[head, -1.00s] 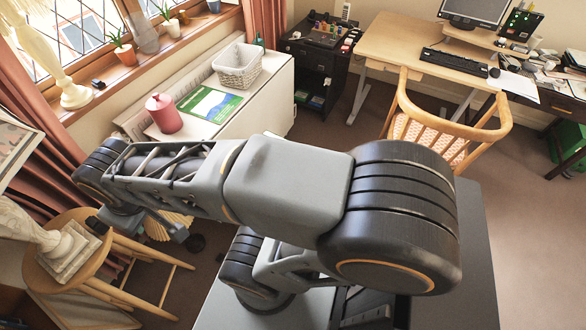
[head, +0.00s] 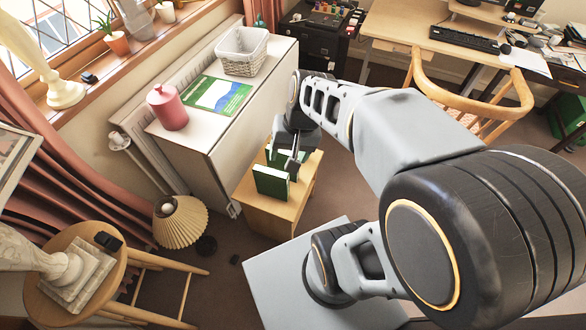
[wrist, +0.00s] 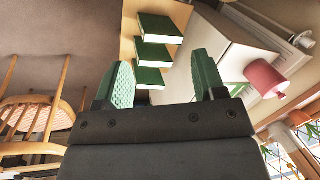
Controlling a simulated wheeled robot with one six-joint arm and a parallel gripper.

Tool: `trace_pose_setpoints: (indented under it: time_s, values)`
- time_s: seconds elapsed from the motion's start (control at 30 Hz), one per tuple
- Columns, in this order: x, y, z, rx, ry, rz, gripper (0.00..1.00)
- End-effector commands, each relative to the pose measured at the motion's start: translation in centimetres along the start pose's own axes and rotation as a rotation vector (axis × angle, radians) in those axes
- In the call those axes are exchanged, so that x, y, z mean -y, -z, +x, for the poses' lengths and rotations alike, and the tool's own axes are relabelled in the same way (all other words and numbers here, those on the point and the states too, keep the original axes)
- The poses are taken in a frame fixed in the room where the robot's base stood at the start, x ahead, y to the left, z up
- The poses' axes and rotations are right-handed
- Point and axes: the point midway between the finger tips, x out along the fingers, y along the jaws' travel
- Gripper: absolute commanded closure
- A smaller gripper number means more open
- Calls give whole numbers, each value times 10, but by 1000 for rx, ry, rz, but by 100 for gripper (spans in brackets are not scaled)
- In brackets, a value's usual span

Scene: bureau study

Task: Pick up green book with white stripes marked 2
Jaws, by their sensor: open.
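Several green books stand in a row with gaps between them on a small wooden stand. In the wrist view one book (wrist: 160,28) is at the top, another (wrist: 153,56) below it, and a third (wrist: 149,78) is lower, between my fingers in the picture. In the head view the front book (head: 270,182) is clear; the others are partly hidden by my gripper. No stripes or number 2 can be read on any book. My gripper (wrist: 162,68) is open and empty, its green fingers spread, apparently above the row.
The wooden stand (head: 262,216) is beside a white cabinet (head: 200,137) holding a pink jar (head: 167,107), a green leaflet (head: 216,94) and a white basket (head: 241,52). A lamp (head: 181,222), round stool (head: 70,303) and wooden chair (head: 470,72) stand nearby.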

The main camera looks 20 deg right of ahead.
Motion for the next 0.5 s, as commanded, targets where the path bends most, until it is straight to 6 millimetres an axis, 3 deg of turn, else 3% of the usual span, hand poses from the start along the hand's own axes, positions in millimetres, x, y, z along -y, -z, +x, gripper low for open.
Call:
trace_pose_setpoints:
  time_s: [0.03, 0.1, 0.27, 0.5]
  values:
    - [-16, 10, 53, 90, 58, 139, 36]
    - [-27, 24, 95, 210, 167, 339, 36]
    - [-61, 70, 180, 447, 463, 779, 36]
    - [-142, 138, 277, 660, 930, 1270, 36]
